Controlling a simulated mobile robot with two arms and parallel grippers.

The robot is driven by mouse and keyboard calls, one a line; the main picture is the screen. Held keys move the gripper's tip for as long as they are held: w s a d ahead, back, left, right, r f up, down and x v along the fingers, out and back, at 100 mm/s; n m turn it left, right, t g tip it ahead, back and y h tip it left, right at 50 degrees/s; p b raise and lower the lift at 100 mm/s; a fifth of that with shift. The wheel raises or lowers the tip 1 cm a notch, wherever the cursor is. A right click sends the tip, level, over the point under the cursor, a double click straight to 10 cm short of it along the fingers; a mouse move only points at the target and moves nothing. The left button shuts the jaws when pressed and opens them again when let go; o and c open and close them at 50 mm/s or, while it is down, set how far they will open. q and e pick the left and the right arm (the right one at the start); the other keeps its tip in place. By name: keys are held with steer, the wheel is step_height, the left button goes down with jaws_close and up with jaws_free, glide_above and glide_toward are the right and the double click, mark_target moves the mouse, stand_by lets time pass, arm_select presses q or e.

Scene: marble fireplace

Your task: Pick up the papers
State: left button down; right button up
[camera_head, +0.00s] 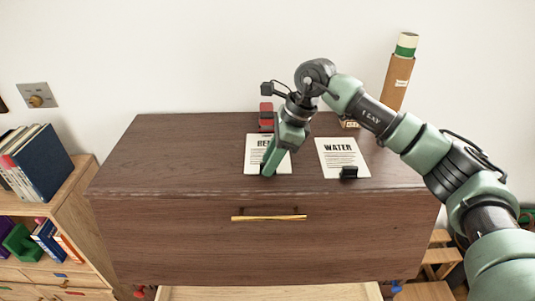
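Two white papers lie side by side on the dark wooden cabinet top. The left paper (253,160) has a bold heading that starts with "BE"; my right gripper hides the remainder. The right paper (340,158) is headed "WATER", with smaller text below. My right gripper (268,169) points down over the left paper, with its green fingertip near the paper's lower edge. I cannot tell whether it touches the paper or whether its fingers are apart. My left gripper is out of view.
A small black object (348,173) sits at the WATER paper's lower edge. A red object (266,115) stands behind the left paper. A brown tube (397,82) stands at the back right. The cabinet top (180,155) is clear on the left. A bookshelf (75,185) stands left.

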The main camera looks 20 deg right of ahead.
jaws_close()
steer(key=shift+r, duration=0.2)
